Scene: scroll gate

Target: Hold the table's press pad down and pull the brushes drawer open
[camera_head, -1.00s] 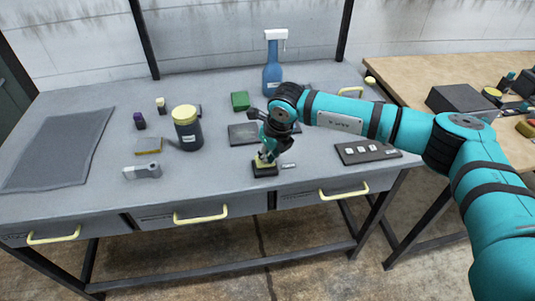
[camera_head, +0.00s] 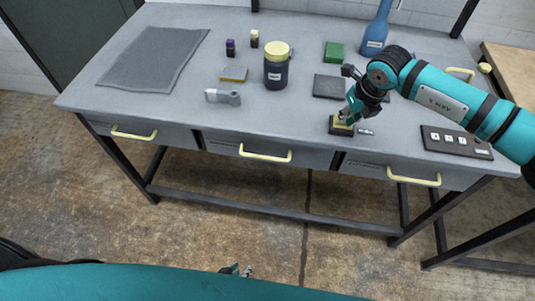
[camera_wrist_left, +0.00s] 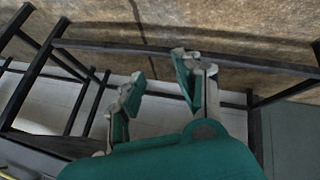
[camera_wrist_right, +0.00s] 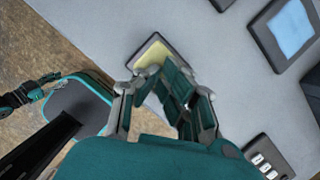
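The press pad (camera_head: 341,127), a dark block with a yellow top, sits near the table's front edge. It also shows in the right wrist view (camera_wrist_right: 152,57). My right gripper (camera_head: 347,117) points down at its top, fingers together; whether it is pressed down I cannot tell. Three shut drawers run along the table front, each with a yellow handle: left (camera_head: 134,133), middle (camera_head: 265,154) and right (camera_head: 414,178). Their labels are too small to read, so I cannot tell which is the brushes drawer. My left gripper (camera_head: 238,270) is open and empty, low in front of the table.
On the table (camera_head: 190,130) stand a dark jar with a yellow lid (camera_head: 276,66), a grey tool (camera_head: 222,97), a grey mat (camera_head: 155,55), a green block (camera_head: 334,52), a blue bottle (camera_head: 375,35) and a button panel (camera_head: 456,142). The floor before the drawers is clear.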

